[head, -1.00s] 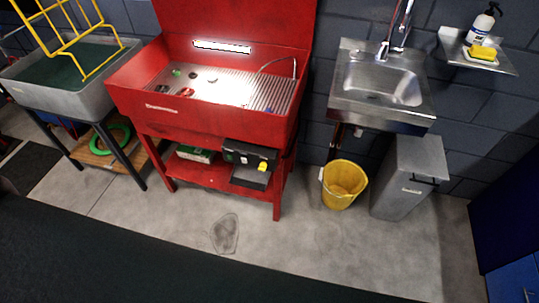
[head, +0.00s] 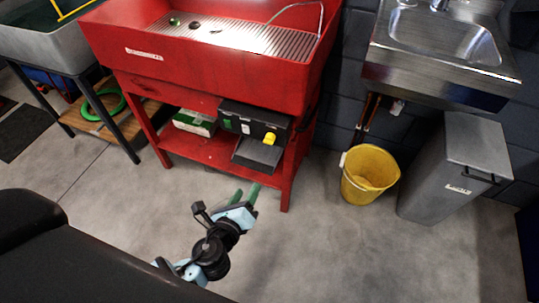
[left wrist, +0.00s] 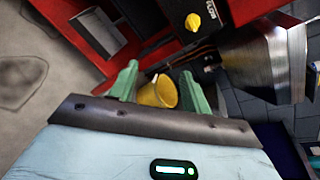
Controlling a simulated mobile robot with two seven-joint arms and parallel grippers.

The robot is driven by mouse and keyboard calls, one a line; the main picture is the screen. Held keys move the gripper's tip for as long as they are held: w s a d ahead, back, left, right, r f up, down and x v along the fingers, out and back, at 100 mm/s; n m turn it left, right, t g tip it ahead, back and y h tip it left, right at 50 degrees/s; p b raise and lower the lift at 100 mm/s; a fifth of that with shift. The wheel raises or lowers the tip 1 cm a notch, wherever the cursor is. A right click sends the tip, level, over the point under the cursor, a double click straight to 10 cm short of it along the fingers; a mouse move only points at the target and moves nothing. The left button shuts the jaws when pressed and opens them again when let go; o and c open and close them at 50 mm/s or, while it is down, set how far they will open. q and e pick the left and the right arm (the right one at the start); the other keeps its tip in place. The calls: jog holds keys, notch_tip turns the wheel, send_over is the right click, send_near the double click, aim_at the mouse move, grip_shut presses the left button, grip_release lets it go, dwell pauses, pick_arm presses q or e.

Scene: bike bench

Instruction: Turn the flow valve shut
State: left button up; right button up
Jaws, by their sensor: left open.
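The flow valve appears to be the yellow knob (head: 270,138) on the front of a black box (head: 240,122) under the red wash basin. The knob also shows in the left wrist view (left wrist: 193,21), near the top, with its box cut off by the frame edge. My left gripper (head: 246,191) has green fingers and is in front of the red stand, below and left of the knob in the head view. It is open and empty, apart from the knob. In the left wrist view its fingers (left wrist: 158,70) stand spread. My right gripper is not in view.
The red stand's leg (head: 287,188) and lower shelf (head: 205,150) frame the box. A grey tray (head: 258,154) sits below the knob. The floor between is clear.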

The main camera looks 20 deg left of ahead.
aim_at(269, 140)
pick_arm(q)
jog(key=w+r+m+t+b, duration=0.3)
jog(key=w+m, duration=0.3)
jog(key=w, duration=0.9)
jog(key=shift+d+b, duration=0.25)
jog(key=shift+b, duration=0.4)
jog(key=c, duration=0.9)
jog(key=shift+c, duration=0.2)
